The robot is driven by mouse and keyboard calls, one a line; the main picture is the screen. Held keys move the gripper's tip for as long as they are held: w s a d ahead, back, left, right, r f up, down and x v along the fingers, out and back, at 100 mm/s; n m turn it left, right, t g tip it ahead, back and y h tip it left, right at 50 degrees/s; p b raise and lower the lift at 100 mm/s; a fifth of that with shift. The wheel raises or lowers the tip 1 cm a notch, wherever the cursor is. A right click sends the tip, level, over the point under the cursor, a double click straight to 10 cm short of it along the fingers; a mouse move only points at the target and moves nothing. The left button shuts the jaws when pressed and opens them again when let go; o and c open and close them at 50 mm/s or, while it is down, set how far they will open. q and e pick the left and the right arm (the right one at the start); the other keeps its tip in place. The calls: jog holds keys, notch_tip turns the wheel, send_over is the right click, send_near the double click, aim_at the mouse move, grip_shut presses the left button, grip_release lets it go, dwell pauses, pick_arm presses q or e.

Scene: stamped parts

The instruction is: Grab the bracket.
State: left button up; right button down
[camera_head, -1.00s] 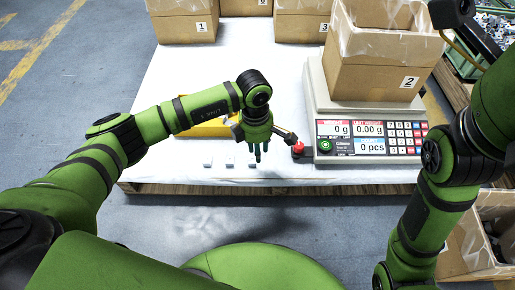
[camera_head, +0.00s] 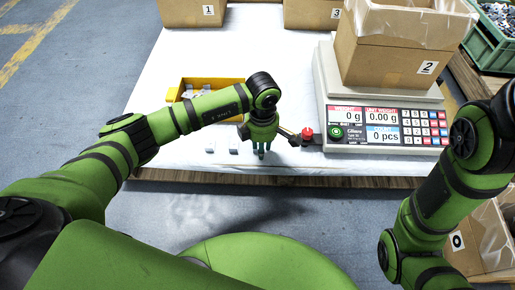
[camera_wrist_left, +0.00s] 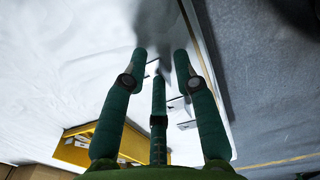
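Two small pale grey brackets, one (camera_head: 210,147) left of the other (camera_head: 233,148), lie on the white tabletop near its front edge. My left gripper (camera_head: 262,151) points down just right of them. In the left wrist view its three green fingers (camera_wrist_left: 160,62) are spread, with open space between the tips. Two small pieces show past the fingers there, a nearer one (camera_wrist_left: 187,125) and a farther one (camera_wrist_left: 175,103). Another pale piece seems to lie between the fingertips, partly hidden. No part is visibly gripped. My right gripper is outside both views.
A yellow bin (camera_head: 174,95) holding grey parts stands behind my left forearm. A counting scale (camera_head: 384,139) with a carton (camera_head: 400,55) on it is on the right. Cartons line the back.

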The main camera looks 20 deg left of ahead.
pick_arm(q)
grip_shut()
